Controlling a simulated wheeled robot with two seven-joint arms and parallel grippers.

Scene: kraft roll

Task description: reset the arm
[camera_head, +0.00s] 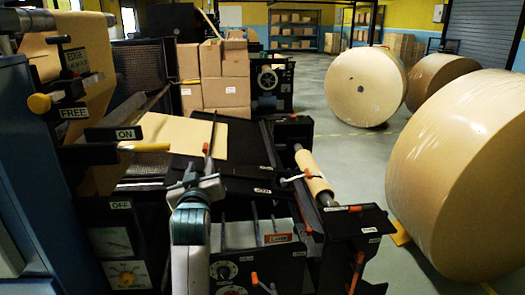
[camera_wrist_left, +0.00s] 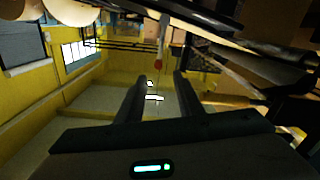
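My left arm rises from the bottom of the head view, and its gripper (camera_head: 203,180) is in front of the machine's dark bed (camera_head: 245,150). In the left wrist view the two dark fingers of this gripper (camera_wrist_left: 162,77) stand apart with nothing held between them. A thin rod with a red tip (camera_wrist_left: 160,62) shows beyond the gap; I cannot tell how far off it is. My right gripper is in neither view.
A small kraft roll (camera_head: 313,172) sits on a shaft at the machine's right. Large kraft rolls (camera_head: 465,170) stand on the right floor. Stacked cartons (camera_head: 225,75) are behind.

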